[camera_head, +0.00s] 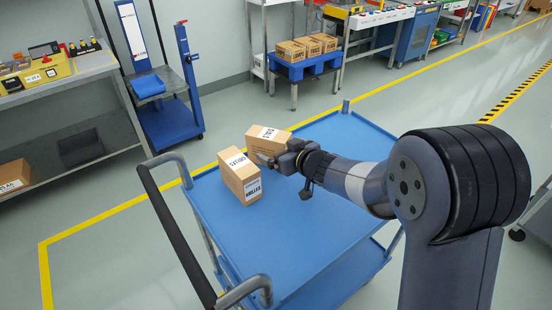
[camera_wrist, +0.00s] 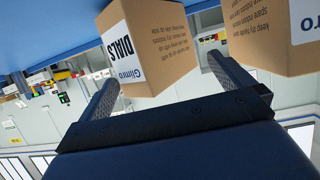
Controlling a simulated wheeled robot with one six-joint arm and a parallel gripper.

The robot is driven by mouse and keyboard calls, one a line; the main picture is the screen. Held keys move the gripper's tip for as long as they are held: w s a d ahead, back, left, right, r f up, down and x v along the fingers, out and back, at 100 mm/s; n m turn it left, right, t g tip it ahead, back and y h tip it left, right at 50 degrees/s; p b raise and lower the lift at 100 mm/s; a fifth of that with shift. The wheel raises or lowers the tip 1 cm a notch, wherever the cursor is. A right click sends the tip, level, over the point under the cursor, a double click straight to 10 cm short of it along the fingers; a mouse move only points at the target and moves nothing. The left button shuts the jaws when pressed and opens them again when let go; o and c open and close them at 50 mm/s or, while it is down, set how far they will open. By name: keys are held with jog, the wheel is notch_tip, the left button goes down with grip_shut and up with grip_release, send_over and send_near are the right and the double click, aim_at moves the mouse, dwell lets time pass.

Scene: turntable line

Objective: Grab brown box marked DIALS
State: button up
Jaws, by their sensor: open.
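In the wrist view, a brown box with a white label reading DIALS (camera_wrist: 160,50) lies ahead of the gap between my fingers. In the head view, my gripper (camera_head: 260,159) is low over the blue cart, beside two brown boxes. The far box (camera_head: 280,147), partly behind the gripper, appears to be the DIALS one, but I cannot read its label surely there.
The near box (camera_head: 235,180) stands close by on the cart; a second box also shows at right in the wrist view (camera_wrist: 270,40). The blue cart top (camera_head: 300,235) is clear in front and to the right. Boxes on a blue pallet (camera_head: 305,67) stand behind.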

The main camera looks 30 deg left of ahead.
jog(key=shift+s+a+f, duration=0.25)
jog(key=shift+s+f, duration=0.3)
jog(key=shift+s, duration=0.05)
jog(key=c, duration=1.6)
jog(key=shift+g, duration=0.3)
jog(key=r+p, duration=0.1)
jog(key=r, duration=0.2)
jog(key=a+r+p, duration=0.1)
jog(key=r+p, duration=0.1)
jog(key=r, duration=0.1)
jog(key=r+p, duration=0.2)
jog(key=r, duration=0.1)
jog(key=shift+w+a+r, duration=0.15)
jog(key=shift+a, duration=0.05)
grip_shut()
jog(key=shift+w+d+r, duration=0.1)
jog(key=shift+r, duration=0.15)
jog(key=shift+c, duration=2)
grip_release()
jog(key=o, duration=1.7)
jog(key=shift+d+r, duration=0.1)
jog(key=shift+o, duration=0.2)
